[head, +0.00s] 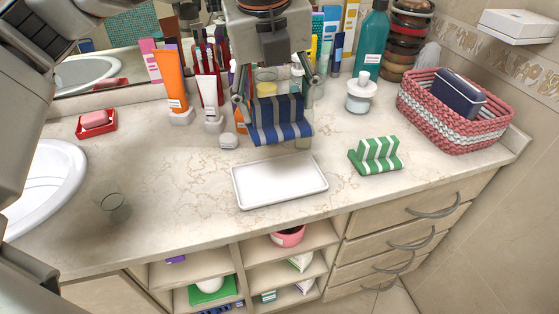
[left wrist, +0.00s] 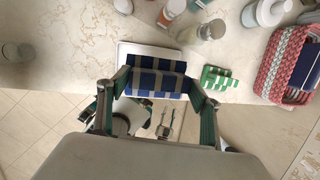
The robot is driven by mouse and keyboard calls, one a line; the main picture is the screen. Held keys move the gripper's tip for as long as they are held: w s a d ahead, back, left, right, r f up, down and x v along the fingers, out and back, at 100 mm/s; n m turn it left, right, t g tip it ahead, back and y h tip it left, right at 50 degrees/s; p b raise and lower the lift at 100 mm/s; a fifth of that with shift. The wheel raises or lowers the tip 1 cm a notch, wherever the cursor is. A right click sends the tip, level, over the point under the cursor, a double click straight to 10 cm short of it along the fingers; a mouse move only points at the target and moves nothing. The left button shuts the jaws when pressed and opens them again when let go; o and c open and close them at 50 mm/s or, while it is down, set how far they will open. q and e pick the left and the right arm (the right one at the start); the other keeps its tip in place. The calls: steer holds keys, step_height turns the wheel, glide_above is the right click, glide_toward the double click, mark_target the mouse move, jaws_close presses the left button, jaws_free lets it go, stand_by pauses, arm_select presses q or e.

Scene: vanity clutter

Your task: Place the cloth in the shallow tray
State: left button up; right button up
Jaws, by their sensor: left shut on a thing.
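A folded blue-and-grey striped cloth (head: 280,131) is held in my left gripper (head: 277,98). The cloth also shows in the left wrist view (left wrist: 157,82), between the two fingers of the left gripper (left wrist: 156,84). The shallow white tray (head: 280,184) lies flat and empty on the counter, near its front edge. In the head view the cloth appears just beyond the tray's back edge, raised off the counter. In the left wrist view it covers much of the tray (left wrist: 128,48). My right gripper is not in view.
A green striped folded cloth (head: 376,155) sits right of the tray. A pink-and-white basket (head: 455,115) stands at the right, with a dark blue item inside. Tubes and bottles crowd the back.

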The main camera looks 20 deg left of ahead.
mark_target(273, 131)
arm_select(q)
step_height(273, 131, down, 13)
steer(key=shift+b, duration=0.3)
steer(key=shift+f, duration=0.2)
steer(key=o, duration=1.1)
steer(key=shift+r, duration=0.1)
steer(key=shift+r, duration=0.6)
steer(key=v, duration=1)
steer(key=shift+s, duration=0.1)
steer(key=shift+s+r, duration=0.15)
steer(key=shift+r, duration=0.35)
